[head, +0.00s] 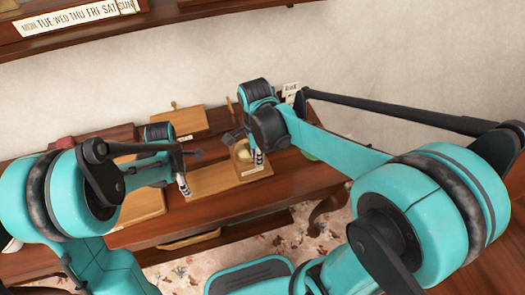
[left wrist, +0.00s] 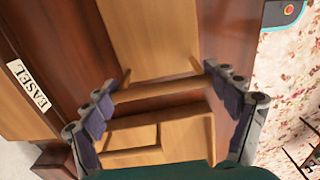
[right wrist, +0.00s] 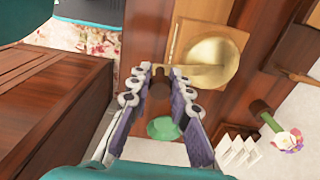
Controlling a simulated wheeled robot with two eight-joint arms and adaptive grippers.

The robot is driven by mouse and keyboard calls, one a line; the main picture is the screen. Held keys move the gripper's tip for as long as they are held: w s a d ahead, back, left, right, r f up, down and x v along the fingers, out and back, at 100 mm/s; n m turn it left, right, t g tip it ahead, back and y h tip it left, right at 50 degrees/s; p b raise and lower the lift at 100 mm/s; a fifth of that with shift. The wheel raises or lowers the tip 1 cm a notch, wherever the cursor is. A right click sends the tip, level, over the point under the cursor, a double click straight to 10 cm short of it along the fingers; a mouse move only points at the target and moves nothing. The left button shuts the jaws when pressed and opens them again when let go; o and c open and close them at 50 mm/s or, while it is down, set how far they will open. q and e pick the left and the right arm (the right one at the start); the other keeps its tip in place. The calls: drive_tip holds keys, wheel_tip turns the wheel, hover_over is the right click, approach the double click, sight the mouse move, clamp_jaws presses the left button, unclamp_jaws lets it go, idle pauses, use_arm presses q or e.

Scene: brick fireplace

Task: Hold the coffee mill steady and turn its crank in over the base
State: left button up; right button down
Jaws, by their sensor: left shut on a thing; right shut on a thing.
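The coffee mill's brass bowl (head: 243,150) sits on a wooden base (head: 252,174) on the desk; the bowl also shows in the right wrist view (right wrist: 212,62). My right gripper (head: 258,158) is shut on a dark crank knob (right wrist: 160,82) beside the bowl, outside its rim. My left gripper (head: 183,185) is to the left of the mill, its fingers spread wide on either side of a wooden piece with a crossbar (left wrist: 165,89). I cannot tell whether this piece belongs to the mill.
A pale board (left wrist: 155,40) lies between my grippers. A green round thing (right wrist: 163,128), white cards (right wrist: 238,152) and a flower (right wrist: 287,140) are near my right gripper. The desk's front edge is close.

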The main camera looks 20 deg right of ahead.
drive_tip(key=w+a+m, duration=0.2)
drive_tip(key=a+m, duration=0.5)
drive_tip(key=m, duration=0.5)
drive_tip(key=shift+w+a+m, duration=0.15)
drive_tip(key=shift+w+m, duration=0.15)
drive_tip(key=shift+w, duration=0.1)
idle(0.3)
drive_tip(key=c, duration=1.4)
unclamp_jaws()
drive_tip(key=shift+o, duration=0.2)
wheel_tip(320, 180, up, 12)
